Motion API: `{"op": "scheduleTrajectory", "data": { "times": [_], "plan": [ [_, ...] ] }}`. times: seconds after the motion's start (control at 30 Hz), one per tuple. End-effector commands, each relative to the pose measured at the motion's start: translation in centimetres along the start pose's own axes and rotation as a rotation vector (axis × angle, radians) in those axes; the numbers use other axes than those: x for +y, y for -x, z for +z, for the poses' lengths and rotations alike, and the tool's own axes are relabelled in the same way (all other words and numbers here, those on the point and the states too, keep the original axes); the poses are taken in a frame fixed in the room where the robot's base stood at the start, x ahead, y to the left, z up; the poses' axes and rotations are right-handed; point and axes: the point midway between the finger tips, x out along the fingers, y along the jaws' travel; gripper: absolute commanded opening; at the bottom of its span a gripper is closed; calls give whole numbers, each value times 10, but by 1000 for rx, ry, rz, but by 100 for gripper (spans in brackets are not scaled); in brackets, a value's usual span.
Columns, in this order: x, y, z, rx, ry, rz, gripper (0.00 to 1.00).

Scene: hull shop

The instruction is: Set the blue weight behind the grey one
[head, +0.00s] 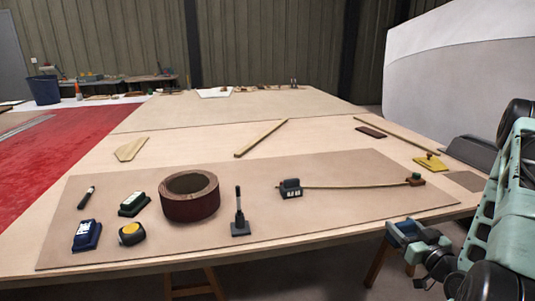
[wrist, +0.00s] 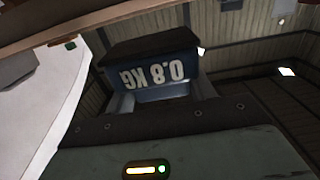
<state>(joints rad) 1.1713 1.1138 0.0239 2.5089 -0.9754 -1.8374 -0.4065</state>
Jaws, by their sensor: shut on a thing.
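The blue weight (wrist: 138,74) fills the middle of the wrist view. It has a dark top and a white "0.8 KG" marking that reads upside down. My gripper (head: 418,238) is shut on it, out past the table's front right edge in the head view, where the weight (head: 401,229) shows small and blue. The grey weight (head: 290,188) stands on the brown board with a pale marking on its front. It touches the left end of a thin batten (head: 350,187). My gripper is to its right and nearer the camera, well apart from it.
On the board (head: 330,222) stand a brown ring (head: 190,205), an upright-handled tool (head: 240,222), a yellow-and-black tape measure (head: 131,234), a blue block (head: 87,235) and a dark green block (head: 133,204). Behind the batten the board is clear.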

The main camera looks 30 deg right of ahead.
Motion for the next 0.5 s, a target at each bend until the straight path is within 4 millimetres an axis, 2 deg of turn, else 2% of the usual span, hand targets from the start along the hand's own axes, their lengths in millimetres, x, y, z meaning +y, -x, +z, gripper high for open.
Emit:
{"op": "scheduleTrajectory", "data": {
  "times": [0.17, 0.27, 0.5],
  "plan": [
    [-29, -9, 10, -5, -6, -43, 4],
    [-58, -16, 20, -10, -8, -82, 4],
    [-143, -26, 40, -8, -9, -168, 4]
  ]
}}
